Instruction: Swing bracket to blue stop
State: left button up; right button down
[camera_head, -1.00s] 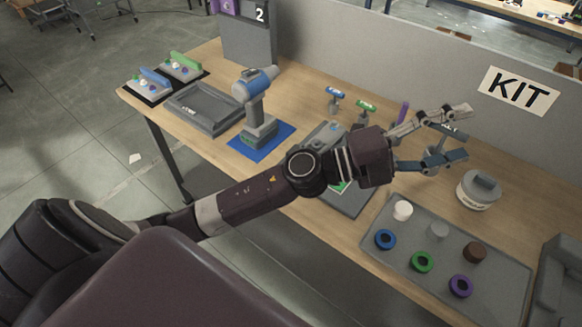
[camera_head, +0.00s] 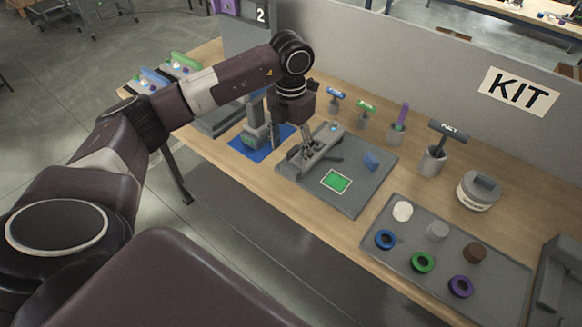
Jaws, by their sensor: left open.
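A grey board (camera_head: 350,201) lies on the table in the middle of the view. A grey bracket (camera_head: 326,143) sits at the board's back left part. A blue stop block (camera_head: 371,160) stands on the board to the right of the bracket. My right gripper is not in view.
A grey tray (camera_head: 400,258) with rings and cylinders lies at the front right. Blue, green and purple-handled tools (camera_head: 398,120) and a black-handled holder (camera_head: 434,160) stand behind the board. A white jar (camera_head: 478,190) stands at right. A power drill on a blue mat (camera_head: 250,150) is partly hidden by my arm.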

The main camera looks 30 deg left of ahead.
aim_at(291, 167)
pick_arm(q)
notch_tip(291, 167, down, 7)
jog(key=shift+d+p, duration=0.1)
jog(key=shift+p, duration=1)
jog(key=shift+f, duration=0.35)
grip_shut()
